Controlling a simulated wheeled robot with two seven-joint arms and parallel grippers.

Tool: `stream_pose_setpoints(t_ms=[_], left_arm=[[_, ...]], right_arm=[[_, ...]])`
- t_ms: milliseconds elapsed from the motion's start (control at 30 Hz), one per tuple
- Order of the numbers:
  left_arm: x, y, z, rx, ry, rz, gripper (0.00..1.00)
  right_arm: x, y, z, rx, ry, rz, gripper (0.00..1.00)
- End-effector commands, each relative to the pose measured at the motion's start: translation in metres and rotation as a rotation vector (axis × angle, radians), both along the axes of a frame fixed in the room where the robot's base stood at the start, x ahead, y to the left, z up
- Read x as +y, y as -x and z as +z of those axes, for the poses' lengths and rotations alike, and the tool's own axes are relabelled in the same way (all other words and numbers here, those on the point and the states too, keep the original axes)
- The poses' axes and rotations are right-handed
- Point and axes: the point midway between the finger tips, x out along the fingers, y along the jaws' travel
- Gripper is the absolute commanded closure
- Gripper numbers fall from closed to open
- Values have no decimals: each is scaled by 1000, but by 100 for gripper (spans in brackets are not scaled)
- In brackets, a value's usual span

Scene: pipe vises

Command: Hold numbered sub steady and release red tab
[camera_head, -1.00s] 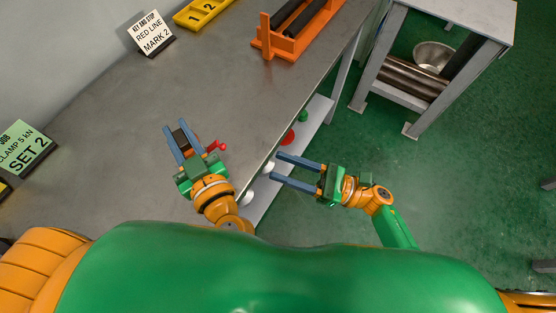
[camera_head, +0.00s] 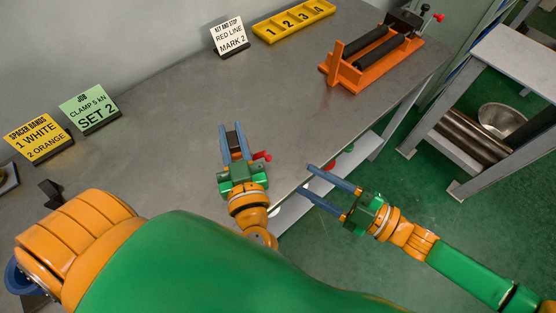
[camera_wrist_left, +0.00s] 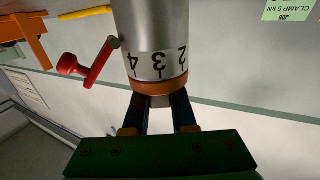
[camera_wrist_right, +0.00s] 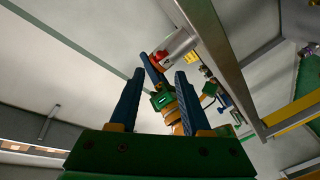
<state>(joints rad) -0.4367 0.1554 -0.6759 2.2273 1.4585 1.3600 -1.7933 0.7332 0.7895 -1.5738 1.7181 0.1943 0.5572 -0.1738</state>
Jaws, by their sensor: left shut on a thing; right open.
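The numbered sub (camera_wrist_left: 150,35) is a grey metal cylinder with the digits 2, 3 and 4 in the left wrist view, with an orange band at its gripper end. The red tab (camera_wrist_left: 85,66) sticks out from its side on a short arm; it also shows in the head view (camera_head: 262,156). My left gripper (camera_head: 233,130) is shut on the sub near its banded end, above the bench. My right gripper (camera_head: 306,179) is open and empty, to the right of the left gripper. In the right wrist view the sub (camera_wrist_right: 180,43) and the red tab (camera_wrist_right: 160,57) appear beyond its fingers.
An orange pipe vise (camera_head: 372,65) stands at the bench's far right. A side table (camera_head: 515,60) stands right. The middle bench is clear.

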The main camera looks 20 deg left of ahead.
Motion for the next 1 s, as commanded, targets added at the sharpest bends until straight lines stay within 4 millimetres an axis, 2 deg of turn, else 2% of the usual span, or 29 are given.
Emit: stream_pose_setpoints(t_ms=[100,300,433,667,700,867,1000], left_arm=[[0,0,0,0,0,0,100],[0,0,0,0,0,0,100],[0,0,0,0,0,0,100],[0,0,0,0,0,0,100],[0,0,0,0,0,0,100],[0,0,0,0,0,0,100],[0,0,0,0,0,0,100]], right_arm=[[33,-3,1,-2,-5,5,52],[74,-9,0,-3,-2,3,52],[85,-11,0,-4,-2,2,52],[86,-11,0,-4,-2,2,52],[86,-11,0,-4,-2,2,58],[86,-11,0,-4,-2,2,100],[86,-11,0,-4,-2,2,100]])
